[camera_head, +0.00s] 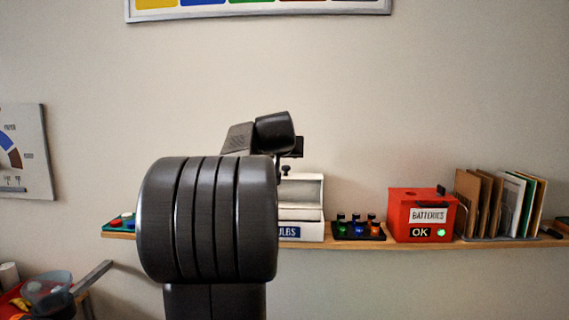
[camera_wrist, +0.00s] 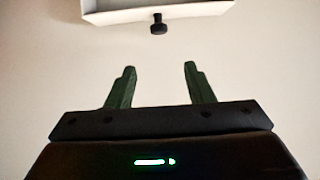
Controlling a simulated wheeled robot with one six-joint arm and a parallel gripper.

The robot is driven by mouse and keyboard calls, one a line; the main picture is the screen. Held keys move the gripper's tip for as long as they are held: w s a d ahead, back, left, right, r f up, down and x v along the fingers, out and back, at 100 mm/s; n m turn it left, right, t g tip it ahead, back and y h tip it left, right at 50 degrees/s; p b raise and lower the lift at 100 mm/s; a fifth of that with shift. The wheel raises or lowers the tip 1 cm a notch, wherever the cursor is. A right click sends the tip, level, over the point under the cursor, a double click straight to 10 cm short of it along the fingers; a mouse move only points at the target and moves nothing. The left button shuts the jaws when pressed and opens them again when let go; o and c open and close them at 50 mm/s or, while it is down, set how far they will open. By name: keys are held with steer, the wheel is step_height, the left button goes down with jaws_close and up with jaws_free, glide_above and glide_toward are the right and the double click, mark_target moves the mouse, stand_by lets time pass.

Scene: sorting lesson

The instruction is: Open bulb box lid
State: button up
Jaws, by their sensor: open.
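The white bulb box (camera_head: 301,232) stands on the wall shelf in the head view; my arm hides its left side and part of its label. Its lid (camera_head: 302,190) appears raised, standing up at the back with its hollow inner side toward me. A black knob (camera_head: 286,170) sits on the lid's top edge. In the wrist view the lid's edge (camera_wrist: 185,12) and the knob (camera_wrist: 158,24) show at the top. My gripper (camera_wrist: 160,70) is open and empty, its green fingers apart from the knob. In the head view my arm mostly hides the gripper.
On the shelf (camera_head: 345,243), right of the box, stand a rack of small colored bulbs (camera_head: 358,229), a red batteries box (camera_head: 408,203) and upright folders (camera_head: 500,205). A green tray with buttons (camera_head: 121,222) is at the left end.

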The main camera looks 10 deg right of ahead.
mark_target(286, 170)
steer(key=shift+v, duration=1)
steer(key=shift+w, duration=0.1)
steer(key=p+x, duration=0.3)
steer(key=x, duration=1)
steer(key=shift+w+d+f, duration=0.2)
steer(key=shift+w, duration=0.1)
steer(key=shift+s, duration=0.15)
